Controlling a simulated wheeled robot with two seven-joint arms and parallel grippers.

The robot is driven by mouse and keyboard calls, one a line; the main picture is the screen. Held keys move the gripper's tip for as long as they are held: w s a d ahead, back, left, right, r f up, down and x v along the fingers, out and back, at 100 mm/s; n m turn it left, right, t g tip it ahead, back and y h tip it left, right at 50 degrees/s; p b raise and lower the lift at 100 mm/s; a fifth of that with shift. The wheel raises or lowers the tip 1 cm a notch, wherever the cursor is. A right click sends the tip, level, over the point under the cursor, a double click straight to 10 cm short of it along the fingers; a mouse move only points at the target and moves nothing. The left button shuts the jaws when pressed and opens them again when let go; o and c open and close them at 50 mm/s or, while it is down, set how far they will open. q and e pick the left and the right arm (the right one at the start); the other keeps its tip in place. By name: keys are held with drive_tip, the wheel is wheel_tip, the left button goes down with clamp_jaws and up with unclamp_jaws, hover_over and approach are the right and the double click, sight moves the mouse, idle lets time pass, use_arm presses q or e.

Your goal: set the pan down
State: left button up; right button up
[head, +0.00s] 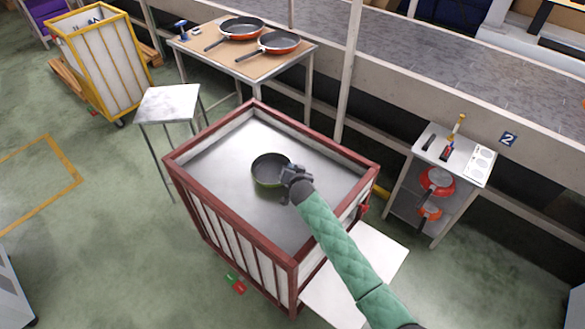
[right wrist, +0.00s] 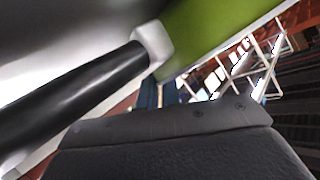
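The pan (head: 268,171), green outside and dark inside, is upright within the red-framed bin (head: 222,208), over its grey metal inner surface. I cannot tell whether it touches that surface. My right gripper (head: 293,175) is at the pan's right edge, and the handle is hidden there. In the right wrist view the black handle (right wrist: 75,100) runs close across the gripper's dark body, with a pale bracket joining it to the green pan wall (right wrist: 205,30). The fingertips do not show clearly, so their grip is unclear. My left gripper is out of view.
A table (head: 225,58) with two orange pans stands behind the bin. A small stool-like stand (head: 168,104) is at its left. A shelf unit (head: 452,155) with red pans is at the right. Free room lies around the pan inside the bin.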

drive_tip(key=o, duration=0.4)
drive_tip(key=shift+o, duration=0.2)
